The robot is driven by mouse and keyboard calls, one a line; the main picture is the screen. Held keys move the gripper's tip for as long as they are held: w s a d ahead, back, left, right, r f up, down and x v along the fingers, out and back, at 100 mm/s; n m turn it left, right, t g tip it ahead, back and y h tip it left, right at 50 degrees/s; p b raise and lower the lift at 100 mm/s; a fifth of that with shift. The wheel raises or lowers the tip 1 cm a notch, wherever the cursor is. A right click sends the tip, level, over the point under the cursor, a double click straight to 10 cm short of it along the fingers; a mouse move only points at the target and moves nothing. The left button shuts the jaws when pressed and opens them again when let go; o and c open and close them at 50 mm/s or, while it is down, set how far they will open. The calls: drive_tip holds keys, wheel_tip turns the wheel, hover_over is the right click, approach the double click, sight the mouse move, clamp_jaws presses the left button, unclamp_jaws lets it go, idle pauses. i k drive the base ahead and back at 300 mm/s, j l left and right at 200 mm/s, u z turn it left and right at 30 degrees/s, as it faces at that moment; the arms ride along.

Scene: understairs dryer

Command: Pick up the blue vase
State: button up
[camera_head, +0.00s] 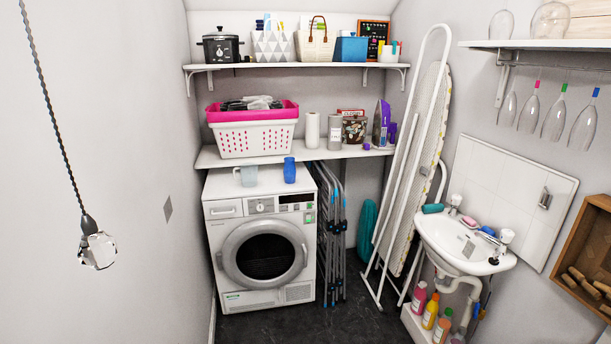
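The shelf edge is just behind and above the vase. My gripper is not in view.
The lower shelf (214,160) carries a pink-and-white basket (252,134), a paper roll and an iron. Folded drying racks (332,235) stand right of the dryer. An ironing board (420,160) leans by the sink (465,245). The dark floor (340,322) before the dryer is clear.

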sight(289, 171)
drive_tip(key=i+j, duration=0.1)
drive_tip(key=i, duration=1.8)
drive_tip(key=i+j+z, duration=0.2)
drive_tip(key=i, duration=0.25)
drive_tip(key=i+j+z, duration=0.2)
drive_tip(key=i, duration=0.3)
drive_tip(key=i+j+z, duration=0.2)
drive_tip(key=i, duration=0.25)
drive_tip(key=i+j, duration=0.1)
drive_tip(key=j, duration=0.25)
